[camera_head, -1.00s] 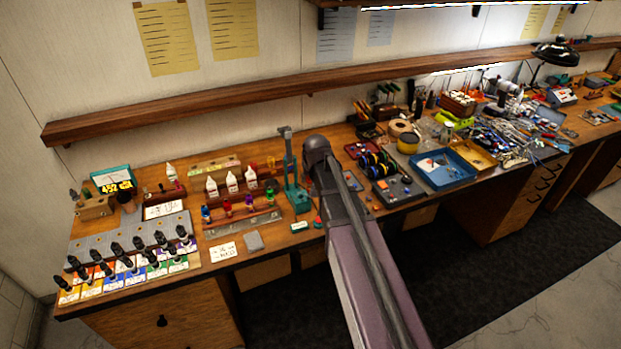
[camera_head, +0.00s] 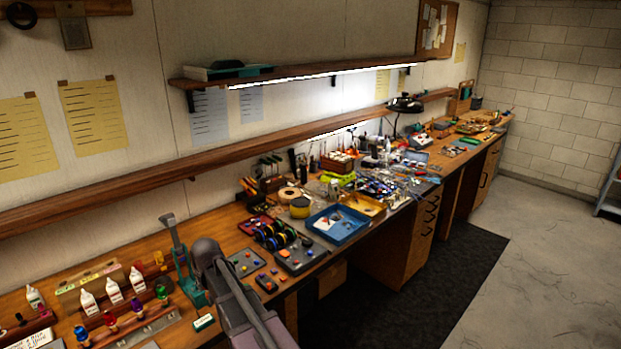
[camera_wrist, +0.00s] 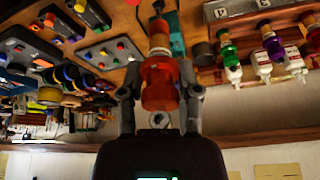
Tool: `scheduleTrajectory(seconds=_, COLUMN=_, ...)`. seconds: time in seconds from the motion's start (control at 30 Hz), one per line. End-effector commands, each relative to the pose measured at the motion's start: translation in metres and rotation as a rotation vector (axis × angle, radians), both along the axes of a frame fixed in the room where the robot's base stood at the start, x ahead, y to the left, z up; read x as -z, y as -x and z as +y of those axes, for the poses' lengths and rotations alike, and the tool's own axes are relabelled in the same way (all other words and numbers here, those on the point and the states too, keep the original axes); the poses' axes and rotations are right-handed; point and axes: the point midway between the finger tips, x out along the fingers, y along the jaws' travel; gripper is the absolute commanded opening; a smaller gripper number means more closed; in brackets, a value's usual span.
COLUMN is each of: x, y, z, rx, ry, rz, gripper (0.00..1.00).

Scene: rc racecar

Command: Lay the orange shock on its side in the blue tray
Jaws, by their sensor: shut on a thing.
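My gripper (camera_wrist: 160,95) is shut on the orange shock (camera_wrist: 160,72) in the wrist view, one finger on each side of its red-orange body. The shock's narrower, lighter end points up in the picture, away from my palm. In the head view my arm's end hides the gripper and the shock. The blue tray (camera_head: 318,221) lies on the bench in the head view, to the right of my arm's end and apart from it. It holds a few small items, with bare blue floor showing around them.
A yellow tray (camera_head: 372,201) adjoins the blue tray. A teal upright stand (camera_head: 184,270) and a rack of white bottles (camera_head: 115,300) stand to the left. A shelf (camera_head: 150,200) runs above the bench.

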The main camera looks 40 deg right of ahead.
Motion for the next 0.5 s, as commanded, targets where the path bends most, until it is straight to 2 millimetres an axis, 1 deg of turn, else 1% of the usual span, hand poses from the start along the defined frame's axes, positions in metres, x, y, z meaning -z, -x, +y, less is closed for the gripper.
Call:
scheduleTrajectory(seconds=0.03, x=0.018, y=0.0, z=0.0, rx=0.0, ry=0.0, rz=0.0, gripper=0.0)
scheduleTrajectory(seconds=0.2, x=0.045, y=0.0, z=0.0, rx=0.0, ry=0.0, rz=0.0, gripper=0.0)
scheduleTrajectory(seconds=0.4, x=0.071, y=0.0, z=0.0, rx=0.0, ry=0.0, rz=0.0, gripper=0.0)
scheduleTrajectory(seconds=0.5, x=0.079, y=0.0, z=0.0, rx=0.0, ry=0.0, rz=0.0, gripper=0.0)
